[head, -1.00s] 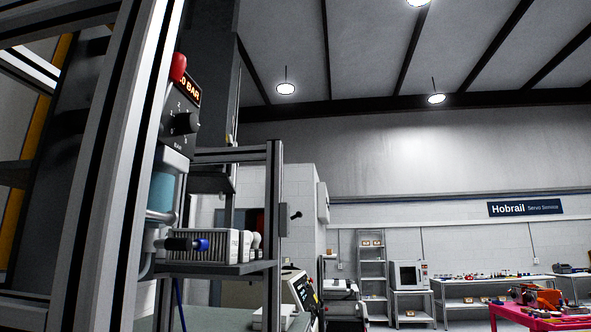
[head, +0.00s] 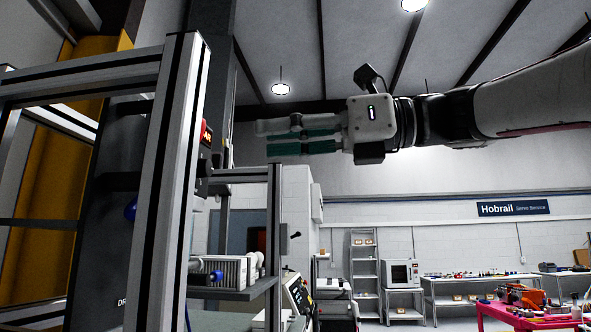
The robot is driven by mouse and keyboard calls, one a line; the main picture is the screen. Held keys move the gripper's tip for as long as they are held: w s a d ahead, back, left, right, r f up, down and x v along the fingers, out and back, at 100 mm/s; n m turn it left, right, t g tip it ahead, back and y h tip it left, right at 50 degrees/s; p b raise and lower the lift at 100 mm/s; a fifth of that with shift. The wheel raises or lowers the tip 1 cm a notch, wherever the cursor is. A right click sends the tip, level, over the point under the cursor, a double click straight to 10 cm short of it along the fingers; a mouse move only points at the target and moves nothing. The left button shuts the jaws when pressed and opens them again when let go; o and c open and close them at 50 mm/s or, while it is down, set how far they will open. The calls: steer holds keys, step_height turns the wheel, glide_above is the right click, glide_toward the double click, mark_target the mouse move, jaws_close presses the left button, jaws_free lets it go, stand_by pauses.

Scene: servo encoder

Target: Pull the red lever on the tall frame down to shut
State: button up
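The tall frame (head: 171,185) of silver metal profiles with dark grooves stands at the left in the head view. My gripper (head: 262,138) reaches in from the right at upper middle, pointing left toward the frame. It appears to the right of the post, with nothing visible in it. Its pale finger and green pads lie close together in this side view, so its opening is unclear.
A grey shelf (head: 237,293) with a white ribbed box (head: 231,269) and blue-tipped fitting is below my gripper. A dark upright (head: 273,245) stands at its right. Yellow panelling (head: 55,170) is behind the frame. A pink table (head: 500,312) is far right.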

mark_target(204, 128)
steer(key=shift+g, duration=0.3)
steer(key=a, duration=0.3)
steer(key=a+r, duration=0.1)
steer(key=a, duration=0.6)
steer(key=shift+a+r, duration=0.3)
steer(key=shift+r, duration=0.05)
steer(key=shift+w+a+f+p, duration=0.1)
steer(key=shift+w+a+p, duration=0.1)
steer(key=shift+a+p, duration=0.35)
steer(key=shift+w, duration=0.1)
steer(key=c, duration=0.5)
